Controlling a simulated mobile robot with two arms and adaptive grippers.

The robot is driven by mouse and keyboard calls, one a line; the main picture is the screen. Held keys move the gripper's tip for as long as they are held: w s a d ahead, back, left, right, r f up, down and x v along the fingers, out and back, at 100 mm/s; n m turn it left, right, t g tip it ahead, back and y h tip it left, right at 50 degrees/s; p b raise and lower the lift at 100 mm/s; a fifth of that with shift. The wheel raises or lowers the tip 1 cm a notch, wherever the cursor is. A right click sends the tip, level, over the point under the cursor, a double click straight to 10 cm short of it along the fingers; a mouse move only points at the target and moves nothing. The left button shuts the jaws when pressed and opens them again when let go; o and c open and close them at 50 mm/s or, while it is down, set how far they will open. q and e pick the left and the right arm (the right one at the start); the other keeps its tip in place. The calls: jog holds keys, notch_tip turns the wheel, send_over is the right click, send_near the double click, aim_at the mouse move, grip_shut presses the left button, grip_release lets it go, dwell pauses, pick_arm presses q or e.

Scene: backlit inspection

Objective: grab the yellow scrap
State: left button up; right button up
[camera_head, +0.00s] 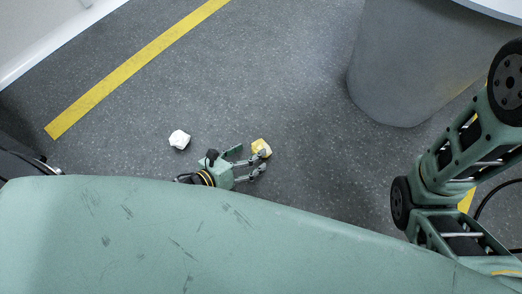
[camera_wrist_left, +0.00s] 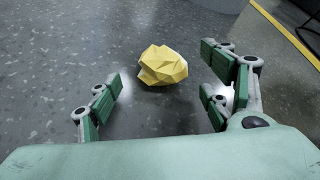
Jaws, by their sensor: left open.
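The yellow scrap (camera_head: 261,147) is a small crumpled, faceted lump on the dark speckled floor. In the left wrist view the yellow scrap (camera_wrist_left: 163,66) lies ahead of the fingertips, about midway between them. My left gripper (camera_head: 251,158) is low near the floor, open and empty, with its fingers pointing at the scrap. In the left wrist view the left gripper (camera_wrist_left: 160,85) shows its green finger pads spread wide on either side. Whether a fingertip touches the scrap is not clear. My right gripper is not in view; only my right arm shows at the right.
A white crumpled scrap (camera_head: 179,139) lies on the floor left of my left gripper. A large grey bin-like cylinder (camera_head: 402,62) stands at the upper right. A yellow floor stripe (camera_head: 135,68) crosses the upper left. The floor between them is clear.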

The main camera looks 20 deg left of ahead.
aim_at(255, 151)
pick_arm(q)
jog(key=b+x, duration=0.2)
jog(key=x, duration=0.1)
jog(key=shift+w+d+f, duration=0.2)
jog(key=shift+w, duration=0.05)
jog(key=shift+r, duration=0.1)
jog(key=c, duration=0.8)
